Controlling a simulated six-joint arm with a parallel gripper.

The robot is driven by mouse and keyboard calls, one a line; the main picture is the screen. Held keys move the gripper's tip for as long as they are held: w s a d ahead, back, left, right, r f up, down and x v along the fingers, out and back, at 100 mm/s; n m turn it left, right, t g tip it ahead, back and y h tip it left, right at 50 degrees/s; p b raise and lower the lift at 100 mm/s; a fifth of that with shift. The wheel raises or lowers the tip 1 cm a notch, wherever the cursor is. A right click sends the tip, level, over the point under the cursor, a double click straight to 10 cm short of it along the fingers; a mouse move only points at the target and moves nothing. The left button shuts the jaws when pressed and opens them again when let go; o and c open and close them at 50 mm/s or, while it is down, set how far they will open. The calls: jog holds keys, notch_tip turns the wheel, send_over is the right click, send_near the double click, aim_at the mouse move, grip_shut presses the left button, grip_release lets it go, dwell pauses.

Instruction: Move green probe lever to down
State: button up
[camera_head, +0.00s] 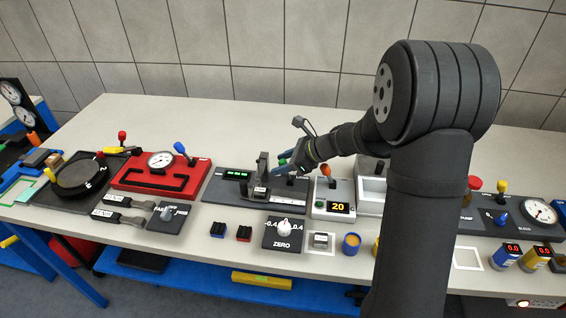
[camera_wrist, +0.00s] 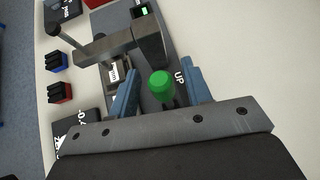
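The green probe lever (camera_wrist: 161,84) shows a round green knob in the wrist view, with the label UP to its right. My gripper (camera_wrist: 161,73) is open, with one blue finger on each side of the knob and a gap visible on both sides. In the head view my gripper (camera_head: 287,161) is at the right part of a dark grey panel (camera_head: 222,195), and the knob there is mostly hidden by the fingers. How far the lever is tilted cannot be told.
A grey upright fixture with an arm (camera_wrist: 118,42) stands close to the left finger. A red panel with a gauge (camera_head: 160,176) is to the left. A box showing 20 (camera_head: 339,207) is to the right. A ZERO dial (camera_head: 284,230) lies in front.

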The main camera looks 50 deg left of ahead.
jog(key=v, duration=1.7)
jog(key=shift+d, duration=0.15)
jog(key=shift+w+r, duration=0.1)
